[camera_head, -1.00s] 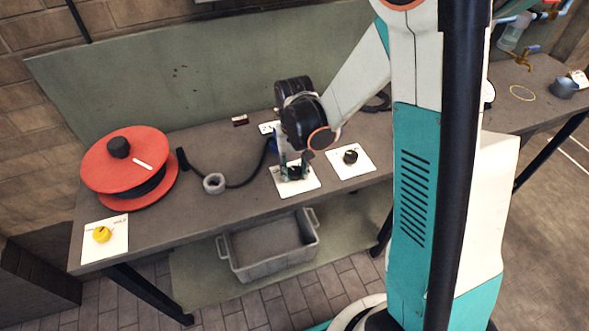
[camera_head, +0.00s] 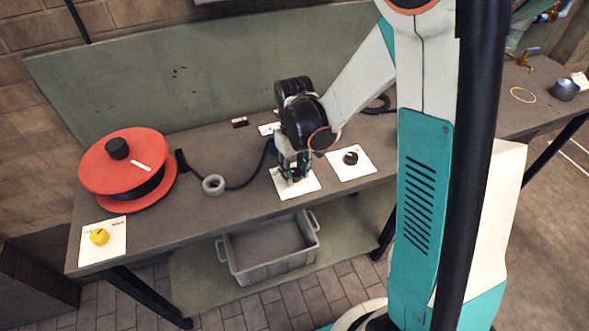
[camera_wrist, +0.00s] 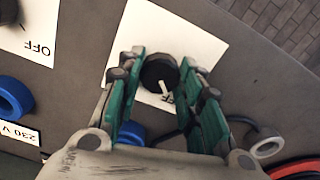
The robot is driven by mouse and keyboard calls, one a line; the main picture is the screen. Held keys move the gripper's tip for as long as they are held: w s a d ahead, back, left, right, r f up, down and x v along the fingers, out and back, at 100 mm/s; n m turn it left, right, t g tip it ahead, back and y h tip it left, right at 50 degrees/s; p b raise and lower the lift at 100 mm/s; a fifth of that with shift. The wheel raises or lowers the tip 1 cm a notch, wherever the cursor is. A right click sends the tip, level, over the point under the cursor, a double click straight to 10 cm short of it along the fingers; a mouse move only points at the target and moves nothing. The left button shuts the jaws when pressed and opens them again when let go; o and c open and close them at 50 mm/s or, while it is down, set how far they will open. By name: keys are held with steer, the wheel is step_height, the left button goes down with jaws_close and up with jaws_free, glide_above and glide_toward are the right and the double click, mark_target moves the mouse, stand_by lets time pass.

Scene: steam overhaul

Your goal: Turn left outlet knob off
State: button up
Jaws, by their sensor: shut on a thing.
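The left outlet knob is a round black knob (camera_wrist: 157,72) with a white pointer mark, on a white plate (camera_wrist: 205,40) lying on the bench. In the wrist view it sits between the green finger pads of my gripper (camera_wrist: 162,60), which is shut on it. The pointer is aimed toward the bottom of that view, slightly right. In the head view, my gripper (camera_head: 294,172) reaches down over the same plate (camera_head: 306,187) and hides most of the knob. The fingers cover part of the plate's lettering.
A second black knob (camera_head: 350,158) on a white plate stands just right. A yellow knob (camera_head: 100,236) is at the bench's left end, near a red cable reel (camera_head: 125,165). A grey crate (camera_head: 268,272) stands below.

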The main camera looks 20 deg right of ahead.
mark_target(294, 172)
steer(key=o, duration=1.1)
steer(key=shift+c, duration=0.2)
step_height(294, 172, up, 12)
